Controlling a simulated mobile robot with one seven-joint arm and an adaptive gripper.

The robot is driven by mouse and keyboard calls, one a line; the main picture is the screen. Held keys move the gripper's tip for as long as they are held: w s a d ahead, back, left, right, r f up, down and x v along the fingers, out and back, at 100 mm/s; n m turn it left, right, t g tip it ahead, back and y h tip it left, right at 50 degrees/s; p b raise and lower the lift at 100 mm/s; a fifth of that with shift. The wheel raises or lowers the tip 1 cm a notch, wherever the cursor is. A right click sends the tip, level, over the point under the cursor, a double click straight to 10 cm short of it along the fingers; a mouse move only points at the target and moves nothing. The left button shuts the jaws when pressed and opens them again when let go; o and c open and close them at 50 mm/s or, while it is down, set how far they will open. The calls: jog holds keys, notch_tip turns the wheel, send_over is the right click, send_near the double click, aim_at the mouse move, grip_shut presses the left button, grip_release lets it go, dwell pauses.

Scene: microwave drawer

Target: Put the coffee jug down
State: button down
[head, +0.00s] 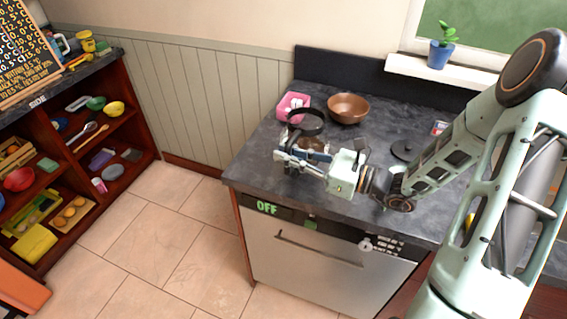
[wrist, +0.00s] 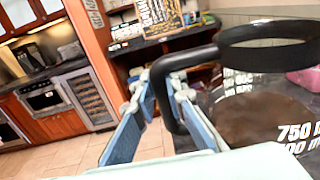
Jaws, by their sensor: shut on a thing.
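The coffee jug (head: 313,144) is a glass jug with a black rim and black handle. It is over the front left part of the dark counter (head: 262,162); I cannot tell whether its base touches the top. My gripper (head: 290,157) reaches in from the right and is shut on the jug's handle. In the wrist view the blue fingers of my gripper (wrist: 158,95) close around the black handle (wrist: 175,95). The jug's dark glass body (wrist: 250,118) with white volume marks shows at right. The jug looks roughly upright. Its base is hidden.
A pink box (head: 292,106) and a brown bowl (head: 348,108) stand behind the jug. A round black lid (head: 404,150) lies to the right. A steel-fronted appliance (head: 320,258) is under the counter. Shelves (head: 75,150) stand at left. The counter's left front corner is bare.

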jog(key=shift+w+a+f, duration=0.15)
jog(key=shift+f, duration=0.5)
jog(key=shift+w+a+f, duration=0.15)
jog(key=shift+a+f, duration=0.05)
jog(key=shift+f, duration=0.5)
jog(key=shift+w+a+f, duration=0.15)
jog(key=shift+f, duration=0.65)
jog(key=c, duration=2)
grip_release()
jog(key=shift+o, duration=0.2)
jog(key=shift+f, duration=0.1)
